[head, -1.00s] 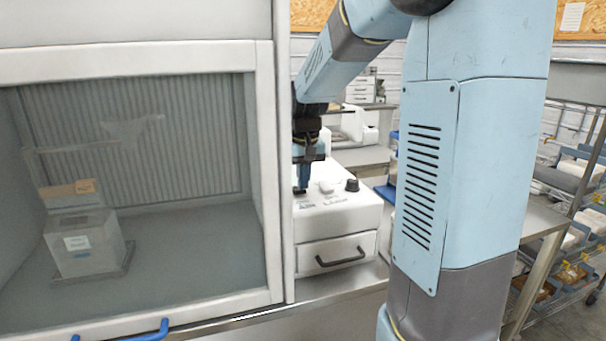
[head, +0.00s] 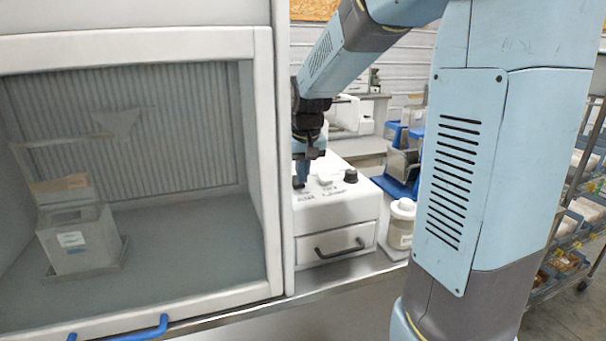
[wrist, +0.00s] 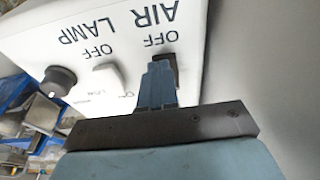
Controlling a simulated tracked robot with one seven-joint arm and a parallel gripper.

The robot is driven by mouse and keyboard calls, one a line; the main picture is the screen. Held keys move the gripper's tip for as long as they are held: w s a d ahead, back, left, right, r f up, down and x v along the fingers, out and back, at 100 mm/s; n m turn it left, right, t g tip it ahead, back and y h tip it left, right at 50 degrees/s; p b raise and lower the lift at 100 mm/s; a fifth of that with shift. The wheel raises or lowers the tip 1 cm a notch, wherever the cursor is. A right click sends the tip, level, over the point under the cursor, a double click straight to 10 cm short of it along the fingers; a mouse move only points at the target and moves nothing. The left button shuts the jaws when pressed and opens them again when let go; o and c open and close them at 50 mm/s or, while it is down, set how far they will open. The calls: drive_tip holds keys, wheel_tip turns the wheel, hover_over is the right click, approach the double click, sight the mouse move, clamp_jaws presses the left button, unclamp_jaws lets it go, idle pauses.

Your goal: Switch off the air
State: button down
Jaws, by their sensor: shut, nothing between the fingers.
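The white control box (head: 335,215) stands right beside the glass-fronted cabinet (head: 264,160). In the wrist view its top (wrist: 75,30) carries the words AIR and LAMP, each with OFF below, seen upside down. A dark switch (wrist: 172,64) sits under AIR, partly hidden by my gripper. A pale switch (wrist: 108,77) sits under LAMP; it also shows in the head view (head: 325,179). A black knob (head: 350,176) is beside it. My gripper (head: 299,186) is shut and empty, pointing down, its fingertips (wrist: 158,66) at the AIR switch; I cannot tell whether they touch.
The cabinet frame's edge is close to the left of my gripper. Inside the cabinet stands a grey box (head: 80,238). A lidded jar (head: 401,222) stands right of the control box. A drawer with a black handle (head: 338,249) is in the box's front.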

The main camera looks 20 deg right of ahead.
drive_tip(key=shift+w+r, duration=0.25)
drive_tip(key=shift+w, duration=0.35)
drive_tip(key=shift+r, duration=0.2)
drive_tip(key=v, duration=0.3)
drive_tip(key=shift+w+r, duration=0.4)
drive_tip(key=s+r, duration=0.5)
drive_tip(key=r, duration=0.3)
drive_tip(key=shift+r, duration=0.25)
